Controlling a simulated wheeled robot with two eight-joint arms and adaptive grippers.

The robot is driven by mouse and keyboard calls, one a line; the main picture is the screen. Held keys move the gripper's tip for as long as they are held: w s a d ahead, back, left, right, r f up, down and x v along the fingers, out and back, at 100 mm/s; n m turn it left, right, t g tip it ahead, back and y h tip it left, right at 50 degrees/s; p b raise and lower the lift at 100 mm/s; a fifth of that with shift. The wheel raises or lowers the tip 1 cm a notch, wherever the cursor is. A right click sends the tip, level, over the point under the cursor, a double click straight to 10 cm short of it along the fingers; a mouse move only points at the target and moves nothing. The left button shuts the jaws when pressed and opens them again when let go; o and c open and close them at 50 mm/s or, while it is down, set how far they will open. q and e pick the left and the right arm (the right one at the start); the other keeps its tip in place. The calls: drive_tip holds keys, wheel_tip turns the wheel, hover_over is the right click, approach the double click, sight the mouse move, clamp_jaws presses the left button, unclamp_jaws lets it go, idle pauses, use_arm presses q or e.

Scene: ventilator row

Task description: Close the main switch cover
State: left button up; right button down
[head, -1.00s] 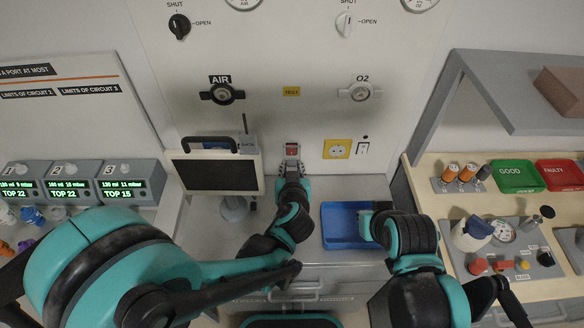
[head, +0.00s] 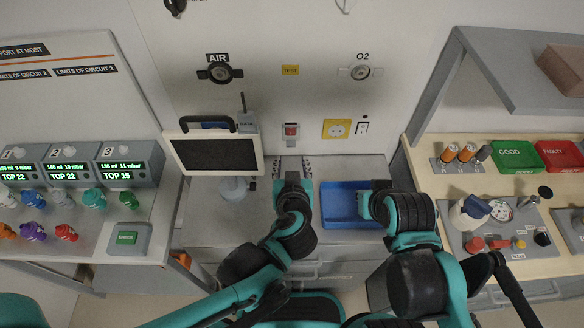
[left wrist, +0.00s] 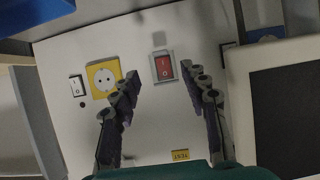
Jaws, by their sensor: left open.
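The main switch is a red rocker (head: 291,129) in a pale frame on the white wall panel. It also shows in the left wrist view (left wrist: 163,68), upside down, between my fingers but beyond them. A small pale piece borders it; I cannot tell whether this is the cover or how it stands. My left gripper (head: 292,164) is just below the switch in the head view. In the left wrist view its two fingers are spread, empty and apart from the switch. My right gripper (head: 374,197) is by the blue tray; its fingers are mostly hidden.
A yellow socket (head: 336,129) and a white switch (head: 362,126) are right of the main switch. A monitor (head: 215,153) stands close on the left. The blue tray (head: 338,205) lies on the counter at right. AIR and O2 fittings are above.

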use_arm(q)
drive_tip(key=shift+v, duration=1.25)
drive_tip(key=shift+s, duration=0.1)
